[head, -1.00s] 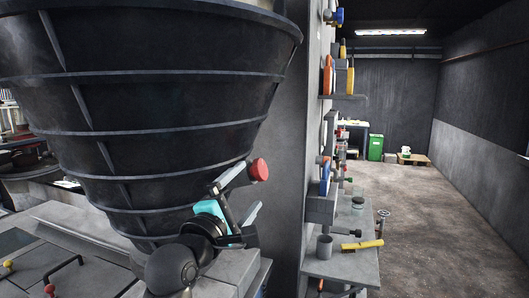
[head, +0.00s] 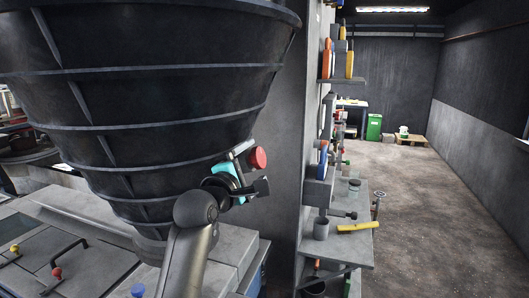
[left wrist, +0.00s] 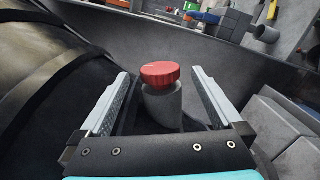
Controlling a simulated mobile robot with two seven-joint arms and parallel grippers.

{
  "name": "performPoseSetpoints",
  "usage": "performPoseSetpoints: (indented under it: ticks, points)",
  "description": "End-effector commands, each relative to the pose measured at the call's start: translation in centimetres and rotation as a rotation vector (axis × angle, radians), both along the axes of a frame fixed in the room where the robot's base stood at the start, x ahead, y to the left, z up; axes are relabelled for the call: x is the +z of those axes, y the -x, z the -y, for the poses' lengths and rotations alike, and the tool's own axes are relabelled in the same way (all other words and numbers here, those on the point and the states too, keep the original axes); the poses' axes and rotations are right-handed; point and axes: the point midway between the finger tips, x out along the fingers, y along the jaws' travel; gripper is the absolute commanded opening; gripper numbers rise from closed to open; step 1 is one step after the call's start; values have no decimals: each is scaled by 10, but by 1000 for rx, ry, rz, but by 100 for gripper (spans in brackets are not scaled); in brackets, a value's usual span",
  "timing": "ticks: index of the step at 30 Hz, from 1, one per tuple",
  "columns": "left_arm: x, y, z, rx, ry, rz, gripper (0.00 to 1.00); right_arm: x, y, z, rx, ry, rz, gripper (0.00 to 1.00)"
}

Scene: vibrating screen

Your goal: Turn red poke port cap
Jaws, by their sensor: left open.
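The red poke port cap (head: 258,158) is a ribbed red disc on a short grey stub on the right side of the large black ribbed cone. In the left wrist view the cap (left wrist: 160,73) stands between the two fingers, nearer their far ends, with gaps on both sides. My left gripper (head: 252,166) is open around the cap and does not visibly touch it. The open fingers also show in the left wrist view (left wrist: 160,92). My right gripper is in neither view.
The black cone (head: 150,100) fills the left of the head view, close to my arm. A grey pillar (head: 285,130) stands to its right. A grey workbench (head: 350,250) with a yellow-handled tool (head: 357,227) is further right. The floor at right is clear.

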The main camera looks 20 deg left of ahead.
Motion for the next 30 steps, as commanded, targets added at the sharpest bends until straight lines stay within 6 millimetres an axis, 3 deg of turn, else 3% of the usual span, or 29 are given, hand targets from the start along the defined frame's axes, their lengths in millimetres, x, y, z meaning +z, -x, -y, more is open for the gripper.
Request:
performPoseSetpoints:
  ticks: [15, 30]
  points:
    - [1, -58, 5, 0, -1, 0, 100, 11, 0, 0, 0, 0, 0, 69]
    - [0, -69, 6, 0, -1, 1, 100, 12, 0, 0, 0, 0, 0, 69]
